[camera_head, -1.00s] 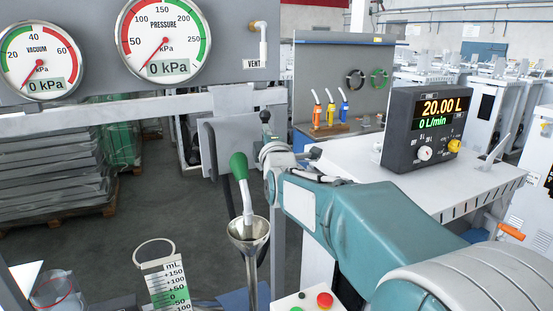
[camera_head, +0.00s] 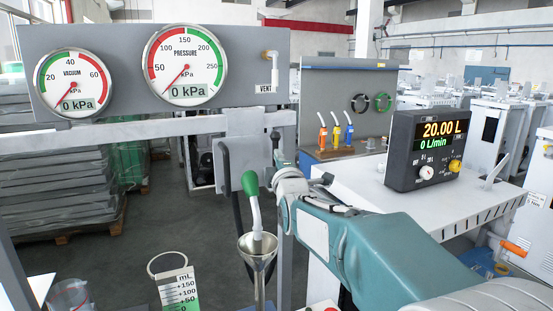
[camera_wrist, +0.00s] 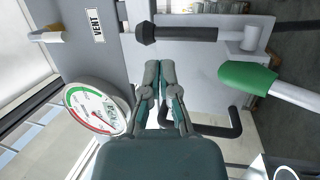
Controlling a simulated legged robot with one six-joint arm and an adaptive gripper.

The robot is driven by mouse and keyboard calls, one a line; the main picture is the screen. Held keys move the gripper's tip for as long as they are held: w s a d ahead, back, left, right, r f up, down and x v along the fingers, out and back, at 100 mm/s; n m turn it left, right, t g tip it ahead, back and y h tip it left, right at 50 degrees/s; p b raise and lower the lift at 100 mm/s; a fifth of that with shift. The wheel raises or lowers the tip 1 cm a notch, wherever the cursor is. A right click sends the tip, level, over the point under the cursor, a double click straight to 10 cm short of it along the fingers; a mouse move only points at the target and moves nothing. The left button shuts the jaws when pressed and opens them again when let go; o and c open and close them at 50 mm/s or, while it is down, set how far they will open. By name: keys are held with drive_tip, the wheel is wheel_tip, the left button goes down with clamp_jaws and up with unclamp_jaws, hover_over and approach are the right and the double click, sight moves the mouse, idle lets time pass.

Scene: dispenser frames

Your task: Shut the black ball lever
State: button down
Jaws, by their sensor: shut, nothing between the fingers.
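The black ball lever (camera_wrist: 185,34) shows in the wrist view as a dark rod with a ball knob at its left end and a pale mount at its right end. The VENT label's turned lettering shows this view is rotated, so the rod stands roughly upright with the ball on top. In the head view, the lever's black ball (camera_head: 276,136) shows just above my wrist, which hides what lies behind it. My gripper (camera_wrist: 160,68) is shut and empty. Its fingertips are a little below the rod in the wrist picture, with a gap visible between them.
A green-handled nozzle (camera_head: 251,184) stands over a metal funnel (camera_head: 258,246), left of my arm. A black bent bar (camera_wrist: 236,122) lies right of my fingers in the wrist view. Vacuum (camera_head: 72,83) and pressure gauges (camera_head: 185,66) read 0 kPa. A flow display (camera_head: 424,150) sits right.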

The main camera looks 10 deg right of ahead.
drive_tip(key=r+v, duration=0.2)
drive_tip(key=v, duration=0.7)
drive_tip(key=shift+s+d, duration=0.2)
drive_tip(key=shift+s, duration=0.2)
drive_tip(key=shift+d, duration=0.1)
drive_tip(key=s+f+m+g, duration=0.7)
drive_tip(key=s+f, duration=0.3)
drive_tip(key=s, duration=0.3)
drive_tip(key=s+f+m+g, duration=0.8)
drive_tip(key=s+f+m, duration=0.2)
drive_tip(key=s, duration=0.4)
drive_tip(key=shift+s+d+f+m, duration=0.25)
drive_tip(key=shift+s+f+m, duration=0.05)
drive_tip(key=shift+f, duration=0.4)
